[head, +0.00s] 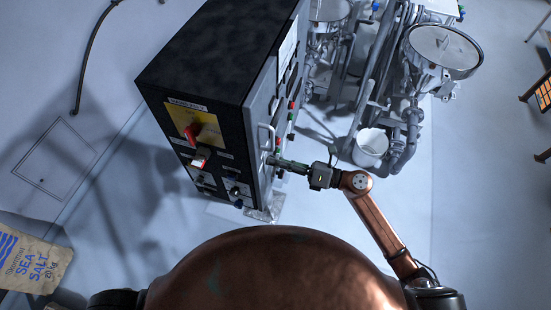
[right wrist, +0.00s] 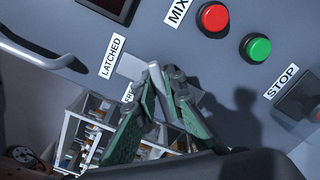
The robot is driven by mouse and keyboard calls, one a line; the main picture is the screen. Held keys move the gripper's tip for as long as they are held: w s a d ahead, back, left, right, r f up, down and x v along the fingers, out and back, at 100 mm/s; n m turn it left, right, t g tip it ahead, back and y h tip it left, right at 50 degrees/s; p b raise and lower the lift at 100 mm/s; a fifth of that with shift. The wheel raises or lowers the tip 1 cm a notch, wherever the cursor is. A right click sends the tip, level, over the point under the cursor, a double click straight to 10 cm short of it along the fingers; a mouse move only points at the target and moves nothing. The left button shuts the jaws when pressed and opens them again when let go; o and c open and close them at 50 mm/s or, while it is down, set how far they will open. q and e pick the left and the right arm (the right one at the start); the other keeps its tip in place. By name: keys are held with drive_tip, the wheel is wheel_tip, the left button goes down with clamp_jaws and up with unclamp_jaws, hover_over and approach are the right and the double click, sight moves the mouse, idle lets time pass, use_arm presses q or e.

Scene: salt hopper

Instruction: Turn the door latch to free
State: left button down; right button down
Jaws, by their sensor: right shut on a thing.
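The door latch is a small pale lever (right wrist: 156,82) on a grey plate on the cabinet's grey face, in the right wrist view. A LATCHED label (right wrist: 113,57) is to the left of the plate. A second label (right wrist: 128,93), beginning "FR", is partly hidden behind a finger. My right gripper (right wrist: 165,76), with green finger pads, is shut on the latch lever; the fingers hide part of it. In the head view my right gripper (head: 272,161) reaches the side of the dark cabinet (head: 205,55) below a pale handle (head: 265,137). My left gripper is not in view.
A red button (right wrist: 213,17), a green button (right wrist: 257,47) and a STOP label (right wrist: 280,84) are close by on the same face. The door handle (right wrist: 38,52) is at the left. Pipes and a white bucket (head: 371,146) stand right of the cabinet. A salt sack (head: 35,262) lies at lower left.

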drive_tip(key=m+p, duration=0.2)
drive_tip(key=m, duration=0.2)
drive_tip(key=shift+w+f+m+p, duration=0.1)
drive_tip(key=shift+w+m+p, duration=0.05)
drive_tip(key=shift+m+p, duration=0.2)
drive_tip(key=shift+f+m+p, duration=0.15)
drive_tip(key=shift+m+p, duration=0.45)
drive_tip(key=shift+m, duration=0.35)
drive_tip(key=shift+f+m+p, duration=0.1)
drive_tip(key=shift+m+p, duration=0.5)
drive_tip(key=shift+m, duration=0.3)
drive_tip(key=c, duration=2)
unclamp_jaws()
drive_tip(key=shift+d+f, duration=0.1)
drive_tip(key=shift+d, duration=0.05)
drive_tip(key=v, duration=1.2)
